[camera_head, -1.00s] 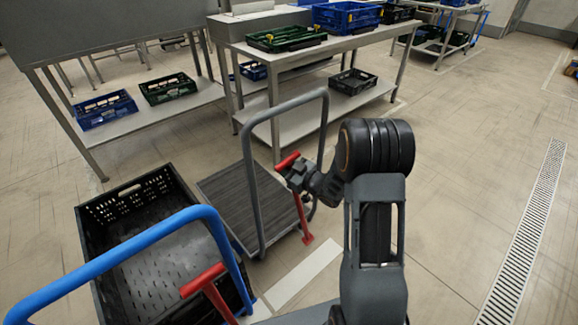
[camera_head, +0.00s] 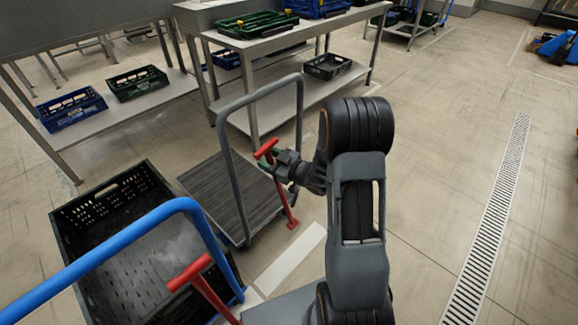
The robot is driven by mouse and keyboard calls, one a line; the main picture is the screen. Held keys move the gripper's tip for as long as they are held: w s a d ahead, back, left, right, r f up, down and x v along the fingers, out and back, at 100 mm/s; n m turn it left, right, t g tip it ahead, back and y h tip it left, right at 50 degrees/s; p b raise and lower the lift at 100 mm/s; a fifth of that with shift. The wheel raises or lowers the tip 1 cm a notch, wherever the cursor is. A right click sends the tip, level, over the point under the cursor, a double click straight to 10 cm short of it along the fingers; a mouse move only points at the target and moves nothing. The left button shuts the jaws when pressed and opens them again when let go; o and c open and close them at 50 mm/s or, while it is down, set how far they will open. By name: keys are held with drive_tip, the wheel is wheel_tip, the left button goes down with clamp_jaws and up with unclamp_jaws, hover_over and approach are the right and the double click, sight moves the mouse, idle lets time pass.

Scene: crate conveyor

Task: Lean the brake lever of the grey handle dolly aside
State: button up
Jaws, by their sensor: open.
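The grey handle dolly (camera_head: 232,196) stands left of my arm, with a bare ribbed deck and a tall grey hoop handle (camera_head: 229,160). Its red brake lever (camera_head: 285,203) rises from a foot at the deck's near right corner to a red crossbar (camera_head: 266,148). My gripper (camera_head: 272,163) is open at the lever's upper part, just below the crossbar. The gripper's fingers partly hide the lever's stem, and I cannot tell whether they touch it.
A blue handle dolly (camera_head: 178,207) with its own red lever (camera_head: 190,272) and a black crate (camera_head: 66,215) stands close at the lower left. A metal table with crates (camera_head: 262,45) stands behind. The floor right of my arm is clear up to a drain grate (camera_head: 490,225).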

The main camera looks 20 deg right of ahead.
drive_tip(key=p+v, duration=0.1)
drive_tip(key=v, duration=1)
idle(0.5)
drive_tip(key=d+f+m+g+h, duration=0.4)
drive_tip(key=d+f+h, duration=0.3)
drive_tip(key=f+h, duration=0.1)
drive_tip(key=s+d+r+m+g+h+p, duration=0.3)
drive_tip(key=d+h+p, duration=0.1)
drive_tip(key=s+a+r+g+p, duration=0.1)
drive_tip(key=s+a+r+p, duration=0.2)
drive_tip(key=r, duration=1)
drive_tip(key=s+a+r+m+g+y+p, duration=0.1)
drive_tip(key=s+a+r+p, duration=0.3)
drive_tip(key=a+r+p, duration=0.5)
drive_tip(key=s+a+r+m+g+y+p, duration=0.1)
drive_tip(key=s+a+r+p, duration=0.3)
drive_tip(key=r, duration=1.3)
drive_tip(key=a+p, duration=0.2)
drive_tip(key=p, duration=0.2)
drive_tip(key=shift+s+a+g, duration=0.25)
drive_tip(key=shift+g, duration=0.15)
